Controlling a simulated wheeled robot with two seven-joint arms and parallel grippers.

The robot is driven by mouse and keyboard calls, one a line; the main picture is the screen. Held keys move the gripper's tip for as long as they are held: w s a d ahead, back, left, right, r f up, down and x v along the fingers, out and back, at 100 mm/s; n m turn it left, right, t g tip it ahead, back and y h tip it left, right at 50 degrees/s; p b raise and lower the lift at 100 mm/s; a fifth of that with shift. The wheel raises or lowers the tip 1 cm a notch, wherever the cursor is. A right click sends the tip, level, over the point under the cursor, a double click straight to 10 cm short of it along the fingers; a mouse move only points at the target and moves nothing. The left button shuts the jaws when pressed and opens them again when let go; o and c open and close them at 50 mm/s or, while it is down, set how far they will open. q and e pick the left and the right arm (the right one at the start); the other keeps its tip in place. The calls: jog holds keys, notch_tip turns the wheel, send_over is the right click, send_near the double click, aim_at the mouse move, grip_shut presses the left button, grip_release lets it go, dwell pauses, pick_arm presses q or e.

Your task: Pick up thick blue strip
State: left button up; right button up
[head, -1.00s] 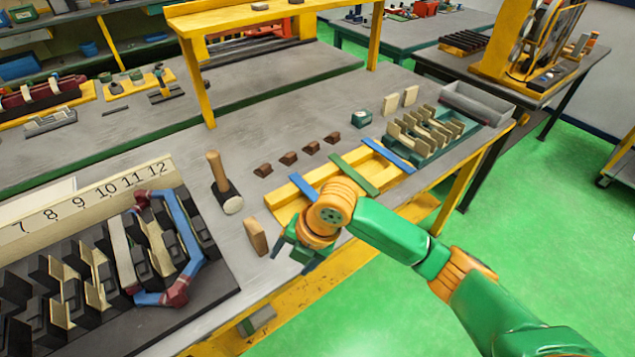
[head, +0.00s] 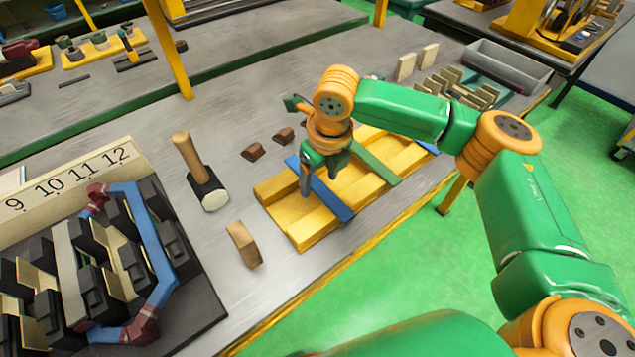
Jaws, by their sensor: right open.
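A blue strip (head: 332,202) lies across the left part of a yellow slotted rack (head: 300,232) on the bench. A green strip (head: 378,168) lies across the rack's middle. A second blue strip (head: 428,148) lies at its right end, partly hidden by my right arm. I cannot tell for sure which blue strip is thicker. My right gripper (head: 322,178) is open and points down over the upper part of the left blue strip, hiding some of it. Whether it touches the strip is unclear. My left gripper is not in view.
The stator block (head: 150,230) with a blue and red coil fills the lower left. A grey tray (head: 505,65) is at the back right.

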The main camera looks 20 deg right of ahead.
jog(key=shift+w+f, duration=0.25)
jog(key=shift+f, duration=0.25)
jog(key=shift+w+f, duration=0.15)
jog(key=shift+w, duration=0.15)
jog(key=shift+s, duration=0.25)
jog(key=c, duration=1)
jog(key=shift+w, duration=0.1)
grip_shut()
jog(key=shift+r, duration=0.2)
